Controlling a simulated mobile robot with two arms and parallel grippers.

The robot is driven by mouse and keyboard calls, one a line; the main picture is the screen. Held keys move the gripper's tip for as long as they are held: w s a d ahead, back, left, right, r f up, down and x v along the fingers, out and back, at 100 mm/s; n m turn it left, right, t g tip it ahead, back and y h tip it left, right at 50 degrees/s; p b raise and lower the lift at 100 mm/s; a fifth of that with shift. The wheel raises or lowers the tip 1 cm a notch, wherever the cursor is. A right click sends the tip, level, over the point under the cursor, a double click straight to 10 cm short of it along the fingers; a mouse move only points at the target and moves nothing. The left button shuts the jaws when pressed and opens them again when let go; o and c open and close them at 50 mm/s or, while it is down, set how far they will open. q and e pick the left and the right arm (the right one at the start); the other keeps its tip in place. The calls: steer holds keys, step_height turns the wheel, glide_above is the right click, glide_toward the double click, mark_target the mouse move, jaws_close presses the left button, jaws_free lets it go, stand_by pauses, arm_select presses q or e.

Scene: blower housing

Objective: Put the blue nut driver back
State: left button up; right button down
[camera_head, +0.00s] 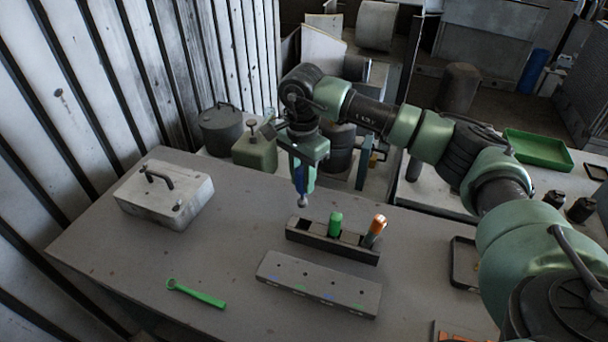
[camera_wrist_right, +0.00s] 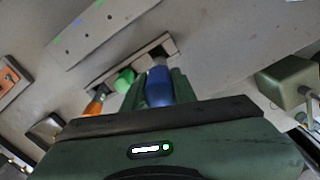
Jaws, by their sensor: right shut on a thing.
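My right gripper (camera_head: 304,184) is shut on the blue nut driver (camera_head: 298,176), which hangs roughly upright with its metal end down, above the left end of the dark tool rack (camera_head: 306,236). In the right wrist view the blue handle (camera_wrist_right: 158,88) sits between the fingers, with the rack (camera_wrist_right: 104,77) beyond it. A green-handled driver (camera_head: 335,223) stands in the middle of the rack, and an orange-handled driver (camera_head: 376,229) leans at its right end. The rack's left end holds no driver. My left gripper is out of view.
A grey block (camera_head: 318,283) with holes and coloured marks lies in front of the rack. A green wrench (camera_head: 197,293) lies at the front left, and a pale metal box (camera_head: 165,195) stands behind it. A green can (camera_head: 255,152) stands beyond the bench.

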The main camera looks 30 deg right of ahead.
mark_target(304, 200)
step_height(304, 200, down, 6)
steer(key=b, duration=0.3)
steer(key=shift+s+d+f, duration=0.1)
steer(key=shift+d, duration=0.05)
steer(key=shift+f+b, duration=0.4)
steer(key=shift+f+b, duration=0.2)
steer(key=shift+b, duration=0.2)
stand_by(0.4)
